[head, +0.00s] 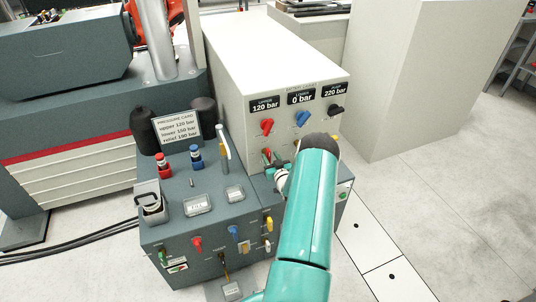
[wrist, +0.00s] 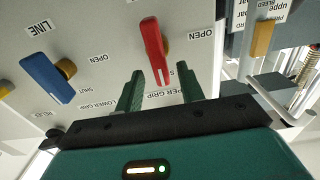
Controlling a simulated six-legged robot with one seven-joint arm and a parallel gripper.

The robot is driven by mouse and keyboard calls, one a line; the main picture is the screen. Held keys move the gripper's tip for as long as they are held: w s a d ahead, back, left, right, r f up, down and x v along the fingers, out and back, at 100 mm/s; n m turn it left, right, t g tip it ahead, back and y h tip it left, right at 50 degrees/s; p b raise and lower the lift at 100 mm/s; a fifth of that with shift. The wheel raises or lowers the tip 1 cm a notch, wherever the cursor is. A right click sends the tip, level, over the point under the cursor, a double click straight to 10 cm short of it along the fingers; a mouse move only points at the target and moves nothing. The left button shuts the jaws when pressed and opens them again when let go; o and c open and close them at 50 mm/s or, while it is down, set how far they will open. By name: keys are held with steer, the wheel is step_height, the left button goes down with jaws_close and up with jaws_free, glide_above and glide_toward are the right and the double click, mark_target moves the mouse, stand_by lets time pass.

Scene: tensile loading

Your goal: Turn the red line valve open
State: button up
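The red line valve is a red lever (wrist: 152,45) on a grey panel in the wrist view, with OPEN printed to its right and an upper grip label below it. In the head view a red lever (head: 266,154) shows low on the cabinet front, partly hidden by my gripper. My gripper (wrist: 160,82) is open. Its two green fingers stand on either side of the lever's lower end in the wrist view, with gaps visible on both sides. In the head view my gripper (head: 279,172) is close to the panel, mostly behind my arm.
A blue lever (wrist: 48,78) is left of the red one. The cabinet (head: 250,70) carries red, blue and black knobs under pressure readouts of 120, 0 and 220 bar. The lower console (head: 190,215) has several small levers and a pressure card. Open floor lies right.

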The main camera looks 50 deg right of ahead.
mark_target(269, 155)
steer(key=shift+x, duration=1.5)
jaws_close()
